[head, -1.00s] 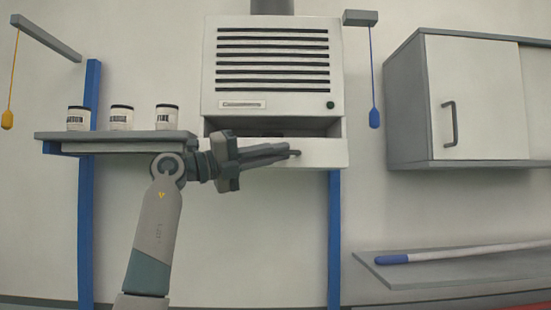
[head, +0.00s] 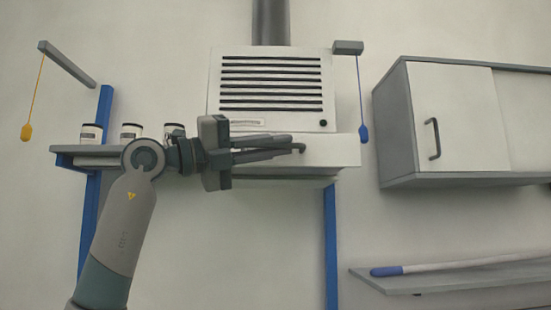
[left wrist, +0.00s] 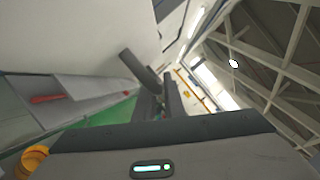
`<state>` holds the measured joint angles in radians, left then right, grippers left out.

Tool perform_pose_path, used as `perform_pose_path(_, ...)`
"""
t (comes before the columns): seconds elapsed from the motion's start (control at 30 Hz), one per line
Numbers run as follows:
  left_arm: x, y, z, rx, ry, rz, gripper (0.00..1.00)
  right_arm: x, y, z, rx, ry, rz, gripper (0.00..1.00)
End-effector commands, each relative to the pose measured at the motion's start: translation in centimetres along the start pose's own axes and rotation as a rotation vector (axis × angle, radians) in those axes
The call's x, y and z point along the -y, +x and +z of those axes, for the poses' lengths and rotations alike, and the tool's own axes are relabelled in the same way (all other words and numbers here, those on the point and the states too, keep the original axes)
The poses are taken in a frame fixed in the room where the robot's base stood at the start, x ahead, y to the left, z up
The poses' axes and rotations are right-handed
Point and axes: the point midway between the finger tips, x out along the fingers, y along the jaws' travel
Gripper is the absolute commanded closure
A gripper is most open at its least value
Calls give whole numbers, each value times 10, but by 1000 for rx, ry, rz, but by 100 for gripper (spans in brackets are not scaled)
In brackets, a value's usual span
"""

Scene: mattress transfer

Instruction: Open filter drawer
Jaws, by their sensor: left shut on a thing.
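The filter drawer (head: 335,149) is a pale box front at the bottom of the white slatted unit (head: 222,75). It stands out toward me, with its underside showing; its inside is not visible from here. My left gripper (head: 297,147) reaches in from the left across the drawer front, its fingers shut on what looks like the small dark handle, mostly hidden by the fingers. In the left wrist view, the dark fingers of my left gripper (left wrist: 155,88) lie close to a pale surface; the handle cannot be made out there. My right gripper is not in view.
Several labelled jars (head: 131,131) stand on a shelf (head: 75,157) behind my left arm. A yellow pull (head: 26,132) and a blue pull (head: 364,133) hang on cords. A cabinet (head: 455,110) and a lower shelf (head: 470,276) with a blue-ended rod (head: 385,271) are at right.

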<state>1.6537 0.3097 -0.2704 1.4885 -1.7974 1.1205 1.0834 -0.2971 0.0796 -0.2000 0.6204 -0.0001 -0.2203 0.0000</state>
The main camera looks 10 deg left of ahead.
Motion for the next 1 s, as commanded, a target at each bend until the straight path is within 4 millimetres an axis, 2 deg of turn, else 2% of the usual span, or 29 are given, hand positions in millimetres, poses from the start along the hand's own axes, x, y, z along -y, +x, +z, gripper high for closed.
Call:
perform_pose_path(0.3,-1,0,-1,-1,-1,4,100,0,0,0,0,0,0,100)
perform_pose_path(0.33,-1,0,-1,-1,-1,4,88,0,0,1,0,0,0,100)
perform_pose_path(0.4,-1,0,-1,-1,-1,3,72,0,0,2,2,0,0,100)
perform_pose_path(0.77,0,-1,-1,0,0,2,72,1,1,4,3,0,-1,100)
perform_pose_path(1.0,-2,-18,-1,2,1,1,72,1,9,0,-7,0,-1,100)
